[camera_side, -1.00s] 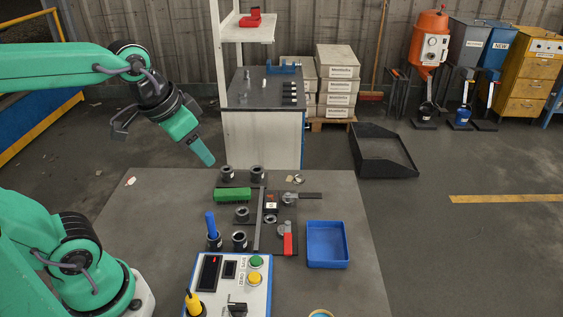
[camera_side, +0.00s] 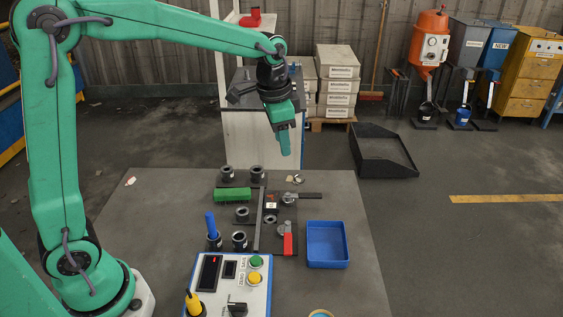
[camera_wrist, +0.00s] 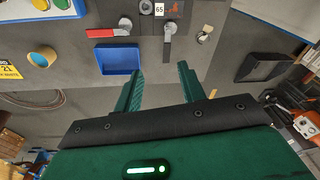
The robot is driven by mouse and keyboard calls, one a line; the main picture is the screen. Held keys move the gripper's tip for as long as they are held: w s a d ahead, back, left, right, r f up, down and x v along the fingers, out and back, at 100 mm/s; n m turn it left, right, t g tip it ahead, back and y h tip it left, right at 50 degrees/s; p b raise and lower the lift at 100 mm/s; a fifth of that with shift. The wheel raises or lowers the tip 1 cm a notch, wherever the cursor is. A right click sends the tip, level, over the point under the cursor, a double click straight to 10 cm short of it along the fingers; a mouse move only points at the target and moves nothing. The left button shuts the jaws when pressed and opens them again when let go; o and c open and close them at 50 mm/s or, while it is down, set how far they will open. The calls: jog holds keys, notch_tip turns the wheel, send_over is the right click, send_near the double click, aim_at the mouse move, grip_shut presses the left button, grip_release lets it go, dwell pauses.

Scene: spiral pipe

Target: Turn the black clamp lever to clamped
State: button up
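The black clamp lever (camera_side: 312,195) extends to the right from its round metal pivot on the dark fixture plate, in the side view. In the wrist view the lever (camera_wrist: 166,48) points down from its pivot towards my gripper. My gripper (camera_side: 285,142) is high above the far edge of the table and points down. In the wrist view its two green fingers are apart with nothing between them, so my gripper (camera_wrist: 160,78) is open. It does not touch the lever.
A red lever (camera_side: 288,243) sits on the same plate, nearer the front. A blue tray (camera_side: 327,244) stands to its right. A green brush-like block (camera_side: 232,194) and several black cups lie to the left. A control box (camera_side: 228,285) is in front.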

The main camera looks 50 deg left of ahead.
aim_at(312, 194)
jog(key=w+d+f+m, duration=0.1)
jog(key=w+f, duration=0.2)
jog(key=w+d+f+m+g, duration=0.1)
jog(key=w+f, duration=0.1)
jog(key=f, duration=0.2)
jog(key=w+f, duration=0.3)
jog(key=shift+w+d+f+m+g, duration=0.15)
jog(key=shift+w+d+m+g, duration=0.15)
jog(key=shift+d+m+g, duration=0.1)
jog(key=shift+f, duration=0.1)
jog(key=shift+f, duration=3.8)
jog(key=shift+c, duration=0.2)
grip_shut()
